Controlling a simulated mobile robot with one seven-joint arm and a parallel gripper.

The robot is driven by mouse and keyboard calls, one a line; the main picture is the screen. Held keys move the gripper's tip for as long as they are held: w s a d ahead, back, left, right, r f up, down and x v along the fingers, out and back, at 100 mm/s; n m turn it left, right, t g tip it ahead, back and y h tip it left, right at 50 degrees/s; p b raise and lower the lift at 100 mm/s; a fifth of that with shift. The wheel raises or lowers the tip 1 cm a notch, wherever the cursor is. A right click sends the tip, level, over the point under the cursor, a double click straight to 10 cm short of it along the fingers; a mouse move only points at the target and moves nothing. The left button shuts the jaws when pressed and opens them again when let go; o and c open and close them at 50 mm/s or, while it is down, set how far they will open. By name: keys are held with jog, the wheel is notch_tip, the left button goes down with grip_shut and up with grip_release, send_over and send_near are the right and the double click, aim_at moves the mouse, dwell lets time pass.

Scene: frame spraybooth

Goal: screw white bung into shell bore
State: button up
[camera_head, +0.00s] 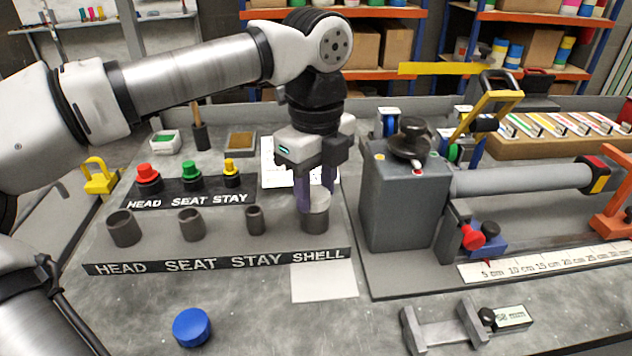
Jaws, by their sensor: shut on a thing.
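My gripper (315,187) points straight down over the cup at the right end of the labelled row. Its fingers are shut on the white bung (319,203), which shows pale between the fingertips. The bung is at the mouth of the grey shell bore (314,224), which stands behind the SHELL label. The bung looks roughly upright and its lower part meets or sits within the rim; how deep it sits I cannot tell. The fingers hide part of the bung and the rim.
Open grey cups stand over HEAD (123,228), SEAT (191,224) and STAY (255,220). Red, green and yellow bungs (190,173) stand in a rack behind. A grey clamp block (402,205) with a tube (520,180) stands close to the right. A blue cap (192,327) lies in front.

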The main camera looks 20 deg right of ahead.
jog(key=shift+m, duration=1)
jog(key=m+p, duration=0.1)
jog(key=m, duration=0.3)
jog(key=shift+m, duration=0.3)
jog(key=m, duration=0.4)
jog(key=shift+m+p, duration=0.3)
jog(key=shift+p, duration=0.1)
jog(key=m, duration=0.4)
jog(key=shift+m+p, duration=0.3)
